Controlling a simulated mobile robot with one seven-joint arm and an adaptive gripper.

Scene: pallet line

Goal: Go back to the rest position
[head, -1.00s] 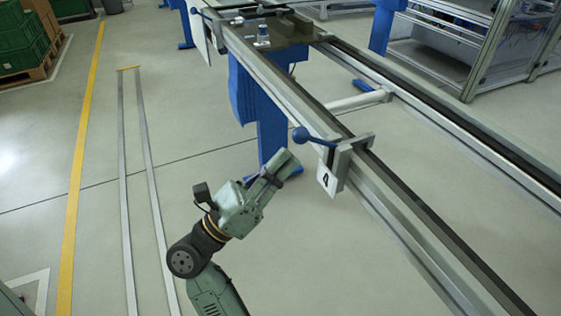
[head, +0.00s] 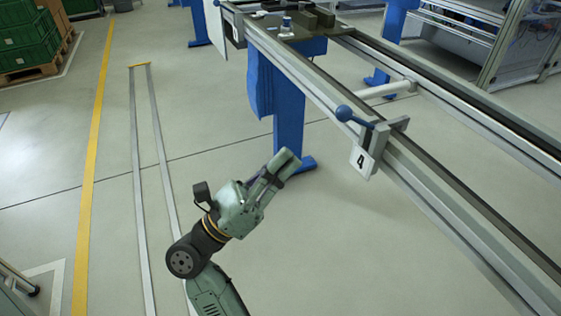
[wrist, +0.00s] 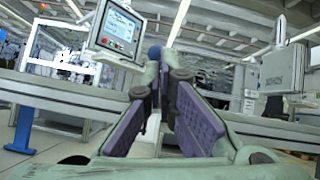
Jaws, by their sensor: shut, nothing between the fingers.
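My gripper (head: 284,163) shows in the head view at the lower middle, in front of a blue support leg and left of the conveyor rail. Its fingers are together and hold nothing. It points up and to the right and is apart from the rail. In the wrist view my gripper (wrist: 163,62) shows purple finger pads that come together toward the tips, with no object between them.
A conveyor rail (head: 440,213) runs along the right, with a stop lever (head: 344,114) and a number 4 plate (head: 362,162). Green crates (head: 22,42) stand on a pallet at upper left.

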